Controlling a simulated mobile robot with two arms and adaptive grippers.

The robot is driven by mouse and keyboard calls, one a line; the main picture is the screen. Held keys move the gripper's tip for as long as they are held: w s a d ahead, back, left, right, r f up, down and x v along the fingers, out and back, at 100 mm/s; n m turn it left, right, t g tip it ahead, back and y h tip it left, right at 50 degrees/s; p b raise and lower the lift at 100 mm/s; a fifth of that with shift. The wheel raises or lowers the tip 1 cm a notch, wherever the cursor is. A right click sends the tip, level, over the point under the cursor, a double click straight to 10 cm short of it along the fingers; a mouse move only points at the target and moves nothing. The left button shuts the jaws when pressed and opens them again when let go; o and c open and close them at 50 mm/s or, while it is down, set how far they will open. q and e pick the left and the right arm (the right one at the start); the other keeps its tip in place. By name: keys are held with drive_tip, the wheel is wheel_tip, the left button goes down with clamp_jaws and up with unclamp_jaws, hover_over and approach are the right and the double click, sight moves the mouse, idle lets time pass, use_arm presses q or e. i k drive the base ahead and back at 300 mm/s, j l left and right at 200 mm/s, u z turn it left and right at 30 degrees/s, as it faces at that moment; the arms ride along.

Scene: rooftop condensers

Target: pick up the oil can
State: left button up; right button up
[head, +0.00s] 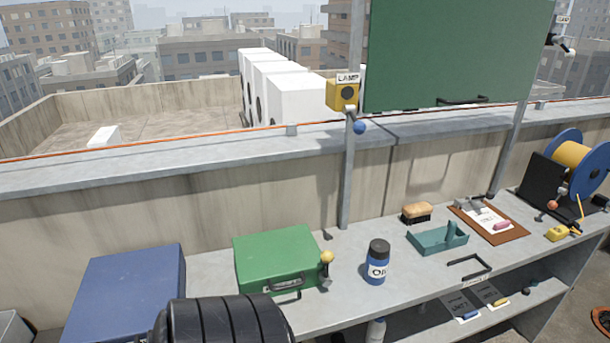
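The oil can (377,266) is a blue bottle with a black cap and a white label with dark letters. It stands upright on the grey bench, right of the green case and left of the teal tray. A black ribbed part of my own arm shows at the bottom edge, left of the can. No gripper fingers show in the head view, and nothing touches the can.
On the bench (345,257) are a blue box (125,290), a green case (276,258), a brush (416,212), a teal tray (438,238) and a clipboard (490,222). A cable reel (578,160) is at right. A post (350,185) rises behind the can.

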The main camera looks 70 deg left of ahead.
sight(379, 254)
drive_tip(key=u, duration=1.65)
drive_tip(key=l+u, duration=0.1)
drive_tip(key=l, duration=0.2)
drive_tip(key=i, duration=0.05)
